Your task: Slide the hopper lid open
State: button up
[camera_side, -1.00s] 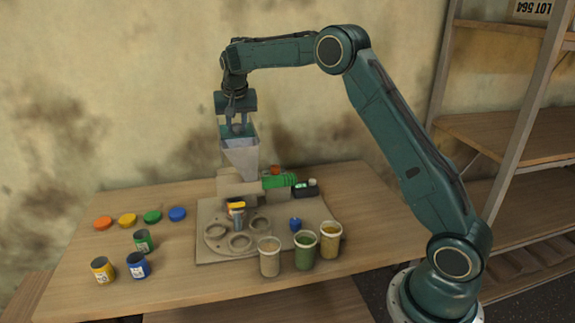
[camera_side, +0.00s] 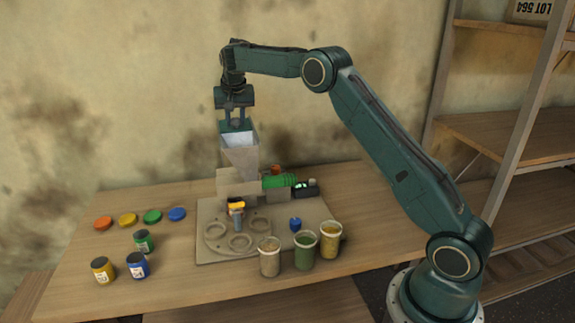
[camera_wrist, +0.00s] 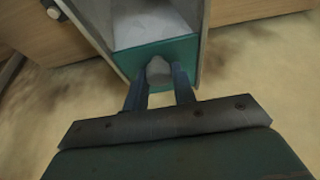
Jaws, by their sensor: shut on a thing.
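The hopper (camera_side: 241,157) is a pale grey funnel above the machine on the table. Its lid (camera_wrist: 130,57) is a teal plate at the rear end of the hopper's top, and a grey knob (camera_wrist: 158,69) stands on it. My gripper (camera_side: 236,121) points down over the rear of the hopper. Its two fingers are shut on the knob, one on each side, as the wrist view (camera_wrist: 161,72) shows. A large part of the hopper mouth is uncovered, and its pale inside (camera_wrist: 152,28) shows.
Cups of granules (camera_side: 304,252) stand in front. Jars (camera_side: 138,265) and coloured lids (camera_side: 152,216) lie at left. A green motor (camera_side: 279,181) sits beside the hopper. The wall is behind.

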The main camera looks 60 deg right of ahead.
jog(key=shift+r, duration=0.1)
dwell(0.8)
jog(key=o, duration=0.7)
jog(key=shift+o, duration=0.2)
jog(key=shift+r, duration=0.1)
jog(key=shift+v, duration=2.85)
jog(key=shift+s+a, duration=0.1)
